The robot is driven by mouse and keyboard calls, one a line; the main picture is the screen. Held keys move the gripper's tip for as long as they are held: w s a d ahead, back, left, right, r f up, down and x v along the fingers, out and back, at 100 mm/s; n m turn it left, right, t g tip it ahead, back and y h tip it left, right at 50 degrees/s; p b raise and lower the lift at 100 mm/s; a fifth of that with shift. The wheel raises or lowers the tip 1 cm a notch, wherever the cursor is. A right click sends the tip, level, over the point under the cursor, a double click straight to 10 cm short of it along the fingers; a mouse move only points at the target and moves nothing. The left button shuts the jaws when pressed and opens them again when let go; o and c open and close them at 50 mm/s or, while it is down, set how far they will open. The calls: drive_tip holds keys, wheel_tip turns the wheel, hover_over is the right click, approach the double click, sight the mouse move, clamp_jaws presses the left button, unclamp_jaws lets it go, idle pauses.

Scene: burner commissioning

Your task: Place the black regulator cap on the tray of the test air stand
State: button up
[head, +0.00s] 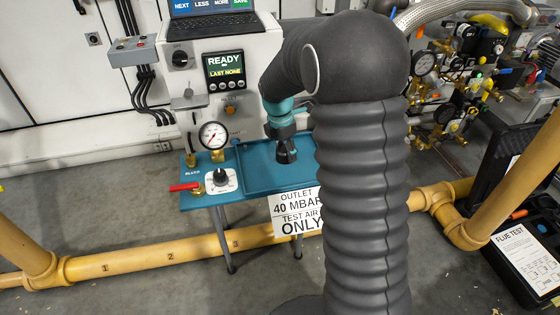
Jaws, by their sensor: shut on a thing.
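The test air stand (196,202) is a teal bench with a shallow tray (252,182) on its right part. My gripper (286,152) points down over the right part of the tray, partly hidden by my own arm. It is shut on a dark thing at its tips, which looks like the black regulator cap (287,158). The dark gripper and the cap are hard to tell apart. I cannot tell whether the cap touches the tray floor or hangs just above it.
The stand also carries a gauge (213,135), a black-knobbed regulator (221,180) and a red-handled valve (185,187). A control panel (224,68) stands behind. Yellow pipe (150,258) runs low in front. An open black case (525,245) lies at right. The tray's left part is clear.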

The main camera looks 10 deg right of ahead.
sight(281, 169)
drive_tip(key=shift+w+a+f, duration=0.3)
drive_tip(key=shift+a+f, duration=0.3)
drive_tip(key=shift+a, duration=0.25)
drive_tip(key=shift+f, duration=1.95)
drive_tip(key=o, duration=1.3)
drive_tip(key=shift+r, duration=0.1)
